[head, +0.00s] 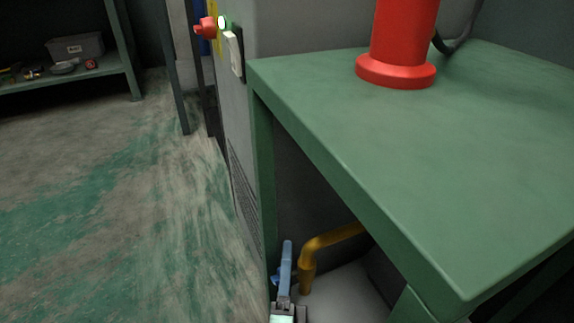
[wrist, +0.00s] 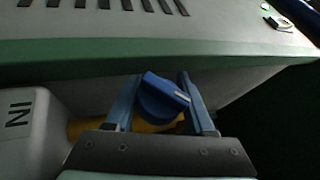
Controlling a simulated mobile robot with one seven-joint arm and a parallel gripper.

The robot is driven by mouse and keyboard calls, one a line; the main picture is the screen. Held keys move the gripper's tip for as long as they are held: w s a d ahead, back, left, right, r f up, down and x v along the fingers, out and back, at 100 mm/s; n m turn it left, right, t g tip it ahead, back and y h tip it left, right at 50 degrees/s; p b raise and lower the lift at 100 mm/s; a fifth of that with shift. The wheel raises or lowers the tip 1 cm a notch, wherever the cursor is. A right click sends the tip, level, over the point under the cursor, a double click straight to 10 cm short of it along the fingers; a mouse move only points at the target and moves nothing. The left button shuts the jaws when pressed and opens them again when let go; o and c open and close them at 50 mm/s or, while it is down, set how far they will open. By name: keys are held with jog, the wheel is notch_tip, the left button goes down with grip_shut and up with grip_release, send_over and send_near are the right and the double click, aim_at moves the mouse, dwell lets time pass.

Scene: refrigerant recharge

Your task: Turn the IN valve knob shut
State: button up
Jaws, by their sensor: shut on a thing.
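The blue IN valve knob (wrist: 163,99) has a pale pointer line and sits between the two fingers of my gripper (wrist: 159,85) in the wrist view. My gripper is shut on the knob. Behind the knob is a yellow pipe (wrist: 84,127), partly hidden by the gripper. In the head view my gripper (head: 285,262) is low beside the green table, next to the yellow pipe (head: 322,242); the knob is mostly hidden there.
The green table (head: 440,150) overhangs the valve area and carries a red cylinder (head: 402,45). A grey cabinet (head: 240,170) with a red button (head: 206,27) stands behind. A pale tank (head: 345,293) lies under the table. The floor at left is clear.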

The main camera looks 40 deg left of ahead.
jog(key=shift+f, duration=0.1)
grip_shut()
jog(key=shift+n+g+p, duration=0.3)
jog(key=shift+g+p, duration=0.1)
jog(key=shift+f+n+g+h+p, duration=0.45)
jog(key=shift+n+g+h+p, duration=0.35)
jog(key=shift+p, duration=0.55)
jog(key=o, duration=1.1)
grip_release()
jog(key=shift+r, duration=0.1)
